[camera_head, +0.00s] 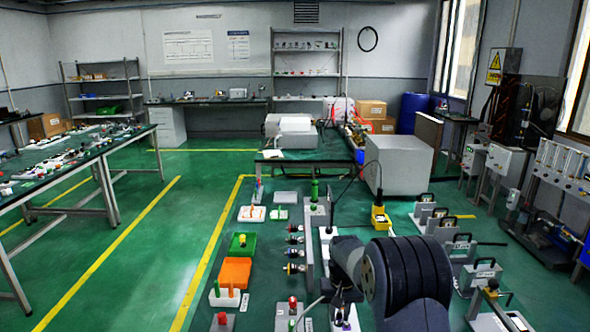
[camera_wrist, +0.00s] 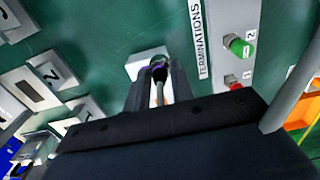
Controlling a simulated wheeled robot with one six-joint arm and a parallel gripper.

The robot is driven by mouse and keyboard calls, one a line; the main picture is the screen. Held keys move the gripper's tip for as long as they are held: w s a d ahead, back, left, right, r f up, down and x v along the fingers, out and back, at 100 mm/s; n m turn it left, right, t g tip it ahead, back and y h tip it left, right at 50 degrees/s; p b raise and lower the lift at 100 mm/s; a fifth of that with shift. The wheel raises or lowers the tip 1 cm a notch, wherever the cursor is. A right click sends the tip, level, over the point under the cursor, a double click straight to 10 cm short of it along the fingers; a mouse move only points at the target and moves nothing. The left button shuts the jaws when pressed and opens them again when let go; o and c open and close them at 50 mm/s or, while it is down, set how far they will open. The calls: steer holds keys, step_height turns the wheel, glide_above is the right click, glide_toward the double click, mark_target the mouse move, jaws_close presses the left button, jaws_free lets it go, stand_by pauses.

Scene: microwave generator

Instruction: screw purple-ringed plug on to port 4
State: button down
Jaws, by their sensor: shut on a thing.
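In the wrist view the purple-ringed plug (camera_wrist: 157,69) shows as a dark round end with a purple band between my fingertips. My gripper (camera_wrist: 158,88) is shut on it, and the fingers hide most of its body. A white block (camera_wrist: 147,60) lies just beyond the plug; I cannot tell whether they touch. In the head view my gripper (camera_head: 343,302) is at the bottom centre, partly behind my arm. I cannot make out a port marked 4.
A grey TERMINATIONS panel (camera_wrist: 231,15) with a green cap (camera_wrist: 239,46) and a red cap (camera_wrist: 236,86) is to the right. In the head view, ringed connectors (camera_head: 294,254) line a grey upright panel. Orange (camera_head: 235,272) and green (camera_head: 243,244) trays lie left of it.

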steer(key=shift+s+a+f+b, duration=0.2)
steer(key=shift+s+a+b, duration=0.45)
steer(key=shift+s+a, duration=1.15)
steer(key=shift+s+d, duration=0.15)
steer(key=shift+s+a+f+b, duration=0.2)
steer(key=shift+s+a+b, duration=0.4)
steer(key=shift+s+a, duration=1.1)
steer(key=shift+s+d, duration=0.1)
steer(key=shift+s+a+f+b, duration=0.2)
steer(key=shift+s+a+b, duration=0.25)
steer(key=shift+s+a, duration=1.35)
steer(key=shift+s, duration=0.2)
steer(key=s+a, duration=0.2)
steer(key=s, duration=0.1)
steer(key=shift+s+a+f+b, duration=0.1)
steer(key=shift+a+f+b, duration=0.1)
steer(key=shift+a+b, duration=0.1)
steer(key=shift+f, duration=0.1)
